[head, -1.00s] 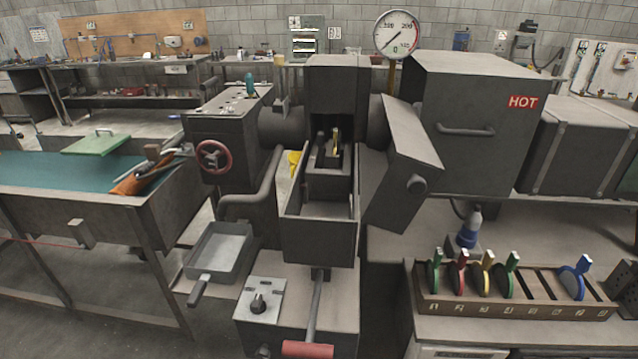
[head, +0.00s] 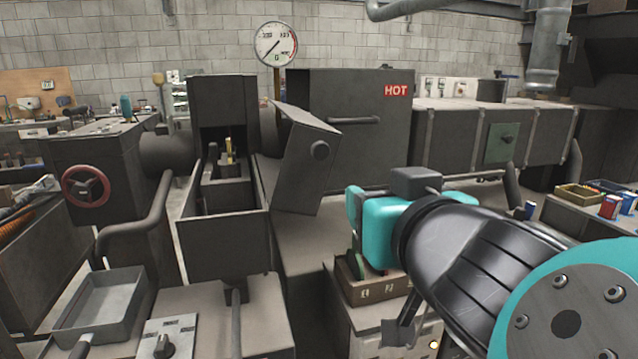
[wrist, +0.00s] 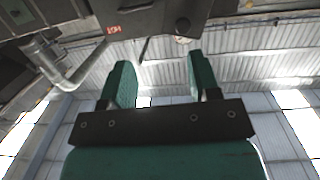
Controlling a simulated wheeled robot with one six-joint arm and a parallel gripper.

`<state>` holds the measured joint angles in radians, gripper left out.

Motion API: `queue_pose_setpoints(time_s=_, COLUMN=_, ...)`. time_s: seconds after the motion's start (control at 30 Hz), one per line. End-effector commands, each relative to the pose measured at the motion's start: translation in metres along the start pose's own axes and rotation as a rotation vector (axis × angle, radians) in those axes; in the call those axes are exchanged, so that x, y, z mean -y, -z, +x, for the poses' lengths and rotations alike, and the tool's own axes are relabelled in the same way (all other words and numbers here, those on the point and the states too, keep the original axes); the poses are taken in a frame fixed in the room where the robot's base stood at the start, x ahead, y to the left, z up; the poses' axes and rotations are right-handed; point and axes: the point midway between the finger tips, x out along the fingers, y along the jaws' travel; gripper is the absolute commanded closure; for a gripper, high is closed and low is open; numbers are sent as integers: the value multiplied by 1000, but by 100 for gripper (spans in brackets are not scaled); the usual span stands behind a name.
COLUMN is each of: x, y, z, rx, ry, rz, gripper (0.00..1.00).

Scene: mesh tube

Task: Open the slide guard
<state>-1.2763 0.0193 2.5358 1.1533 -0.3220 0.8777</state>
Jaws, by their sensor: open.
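A dark metal guard panel (head: 306,160) with a round knob (head: 320,150) hangs tilted at the right of the dark press-like machine (head: 225,110). I cannot tell for sure that it is the slide guard. My gripper (head: 400,200) is in front of and to the right of the panel, apart from it, and the wrist hides part of its fingers. In the wrist view, the green fingers (wrist: 160,62) are spread with nothing between them. A dark panel with a knob (wrist: 182,26) shows upside down at the top of that view, beyond the fingertips.
A HOT-marked oven box (head: 350,120) with a bar handle stands behind and right of the panel. A wooden rack (head: 365,285) is below my gripper. An open-topped chute (head: 222,245) is left of the panel. A grey tray (head: 100,300) lies front left.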

Motion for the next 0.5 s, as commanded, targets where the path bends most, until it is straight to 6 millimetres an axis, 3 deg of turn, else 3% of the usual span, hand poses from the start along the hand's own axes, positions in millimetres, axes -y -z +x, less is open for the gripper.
queue_pose_setpoints(time_s=0.03, x=12, y=0, z=-4, rx=-54, ry=33, rz=-5, gripper=44)
queue_pose_setpoints(time_s=0.13, x=23, y=12, z=-10, rx=-126, ry=65, rz=-5, gripper=44)
queue_pose_setpoints(time_s=0.27, x=26, y=22, z=-8, rx=-151, ry=71, rz=-7, gripper=44)
queue_pose_setpoints(time_s=0.5, x=27, y=29, z=11, rx=-147, ry=66, rz=-13, gripper=44)
